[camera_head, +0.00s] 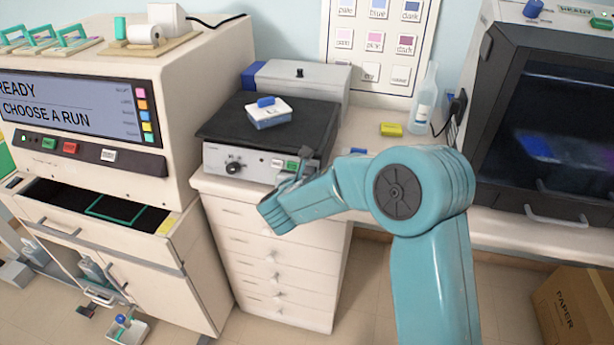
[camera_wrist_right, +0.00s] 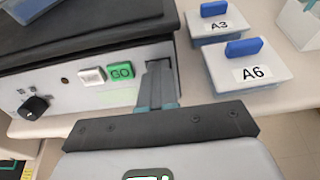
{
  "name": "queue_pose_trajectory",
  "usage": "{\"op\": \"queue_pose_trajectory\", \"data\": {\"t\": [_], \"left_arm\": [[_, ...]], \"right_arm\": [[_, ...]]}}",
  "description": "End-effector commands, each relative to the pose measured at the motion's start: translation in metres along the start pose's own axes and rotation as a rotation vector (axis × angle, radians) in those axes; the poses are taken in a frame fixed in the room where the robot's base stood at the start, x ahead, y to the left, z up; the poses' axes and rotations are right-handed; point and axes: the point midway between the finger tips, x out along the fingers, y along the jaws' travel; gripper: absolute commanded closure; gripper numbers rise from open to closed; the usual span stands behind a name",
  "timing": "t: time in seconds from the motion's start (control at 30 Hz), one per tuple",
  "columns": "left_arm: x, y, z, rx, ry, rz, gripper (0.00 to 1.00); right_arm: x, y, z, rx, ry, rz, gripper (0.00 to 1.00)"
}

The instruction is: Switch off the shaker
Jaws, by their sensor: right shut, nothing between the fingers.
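The shaker (camera_head: 215,159) stands on a drawer cabinet, with a dark platform on top and a pale front panel. A white box with a blue handle (camera_head: 268,115) sits on the platform. The panel has a black knob (camera_wrist_right: 35,106), a white button (camera_wrist_right: 92,76) and a green GO button (camera_wrist_right: 121,71). My right gripper (camera_head: 307,158) is shut and empty at the right end of the panel, just right of the GO button. In the right wrist view its fingertips (camera_wrist_right: 159,70) cover that part of the panel; whether they touch it is unclear. My left gripper is not in view.
Boxes labelled A3 (camera_wrist_right: 222,28) and A6 (camera_wrist_right: 250,72) stand right of the shaker. A yellow block (camera_head: 391,130) and a bottle (camera_head: 425,105) are farther right on the counter. A staining machine (camera_head: 165,105) stands close on the left, a dark-fronted cabinet (camera_head: 545,120) on the right.

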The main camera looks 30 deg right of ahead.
Motion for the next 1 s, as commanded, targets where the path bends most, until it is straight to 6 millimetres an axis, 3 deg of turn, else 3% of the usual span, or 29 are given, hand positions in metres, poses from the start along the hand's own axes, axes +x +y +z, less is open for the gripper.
{"op": "queue_pose_trajectory", "data": {"t": [0.4,1.0], "left_arm": [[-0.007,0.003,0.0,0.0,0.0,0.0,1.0],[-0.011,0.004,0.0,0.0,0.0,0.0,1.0]], "right_arm": [[-0.002,-0.003,0.017,0.004,-0.009,-0.009,1.0],[-0.013,0.002,0.022,0.003,-0.006,-0.006,1.0]]}}
